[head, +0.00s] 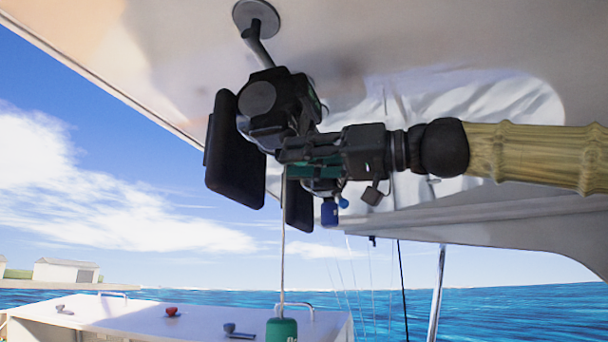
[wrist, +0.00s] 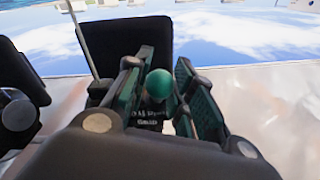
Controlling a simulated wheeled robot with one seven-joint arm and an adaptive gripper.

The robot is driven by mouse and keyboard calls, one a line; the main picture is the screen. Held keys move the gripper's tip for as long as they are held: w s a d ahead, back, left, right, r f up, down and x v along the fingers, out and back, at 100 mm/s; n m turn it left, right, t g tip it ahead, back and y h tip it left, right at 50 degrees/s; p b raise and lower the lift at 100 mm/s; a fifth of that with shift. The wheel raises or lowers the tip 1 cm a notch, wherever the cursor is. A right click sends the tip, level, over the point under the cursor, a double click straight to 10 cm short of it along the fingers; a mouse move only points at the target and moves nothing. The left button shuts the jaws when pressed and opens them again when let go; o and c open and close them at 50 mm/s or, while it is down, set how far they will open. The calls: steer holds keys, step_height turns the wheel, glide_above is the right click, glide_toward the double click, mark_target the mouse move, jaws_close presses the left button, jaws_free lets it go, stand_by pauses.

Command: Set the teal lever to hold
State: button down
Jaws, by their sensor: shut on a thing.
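The teal lever shows its round knob (wrist: 160,85) in the wrist view, between the two fingers of my gripper (wrist: 163,78). My gripper is shut on it. The lever belongs to a black fixture (head: 272,108) hung from the ceiling by a grey post. Much of the lever is hidden by the fingers. Small lettering (wrist: 147,117) shows below the knob, but I cannot read a hold mark.
Black flat paddles (head: 235,150) hang close to the left of my gripper. A thin cord (head: 283,240) runs down to a green cylinder (head: 282,330). A small blue piece (head: 329,212) hangs just below. The white ceiling (head: 440,40) is close above; open air lies lower right.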

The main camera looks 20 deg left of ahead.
steer(key=shift+s+a+m+t+h+b, duration=0.1)
steer(key=shift+s+m+t+h+b, duration=0.15)
steer(key=shift+s+m+t, duration=0.7)
steer(key=shift+w+a+m+t+h+b, duration=0.2)
steer(key=shift+m+t, duration=0.35)
steer(key=shift+m, duration=1)
steer(key=shift+s+d, duration=0.1)
steer(key=c, duration=1.2)
jaws_free()
steer(key=shift+r, duration=0.1)
steer(key=s+d, duration=0.1)
steer(key=d, duration=0.7)
steer(key=s+d, duration=0.1)
steer(key=d, duration=0.2)
steer(key=shift+s+d+f, duration=0.2)
steer(key=shift+s+d, duration=0.1)
steer(key=shift+d, duration=0.1)
